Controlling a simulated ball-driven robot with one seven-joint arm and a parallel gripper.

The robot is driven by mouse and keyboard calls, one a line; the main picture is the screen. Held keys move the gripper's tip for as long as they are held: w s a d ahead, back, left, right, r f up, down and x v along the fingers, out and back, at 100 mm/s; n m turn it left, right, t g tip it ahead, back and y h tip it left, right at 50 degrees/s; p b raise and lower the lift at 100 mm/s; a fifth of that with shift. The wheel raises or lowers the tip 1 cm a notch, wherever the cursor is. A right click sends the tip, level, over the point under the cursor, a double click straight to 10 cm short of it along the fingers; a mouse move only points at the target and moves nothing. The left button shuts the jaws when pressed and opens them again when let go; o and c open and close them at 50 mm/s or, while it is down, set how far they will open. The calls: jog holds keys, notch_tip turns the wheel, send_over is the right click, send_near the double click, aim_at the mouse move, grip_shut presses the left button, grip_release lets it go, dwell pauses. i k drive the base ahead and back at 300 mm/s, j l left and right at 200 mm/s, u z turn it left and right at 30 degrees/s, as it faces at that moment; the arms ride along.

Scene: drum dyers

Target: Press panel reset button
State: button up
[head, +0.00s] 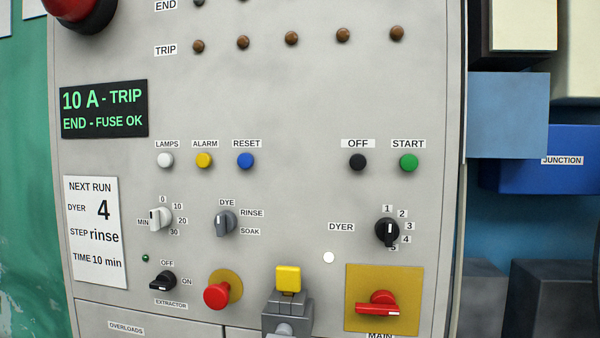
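The reset button (245,160) is a round blue push button under a white RESET label, on the upper middle of the grey panel in the head view. It is uncovered. To its left are the yellow ALARM button (204,160) and the white LAMPS button (165,160). My gripper (288,279) shows at the bottom centre as a grey body with a yellow tip, below and right of the reset button and well apart from it. Whether its fingers are parted is not clear from this angle.
A black OFF button (357,161) and green START button (408,162) are right of RESET. A DYE selector (225,223) sits below it. A red mushroom button (217,295) and red MAIN switch (378,305) flank my gripper.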

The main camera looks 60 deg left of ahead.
aim_at(245, 160)
jog(key=u, duration=1.6)
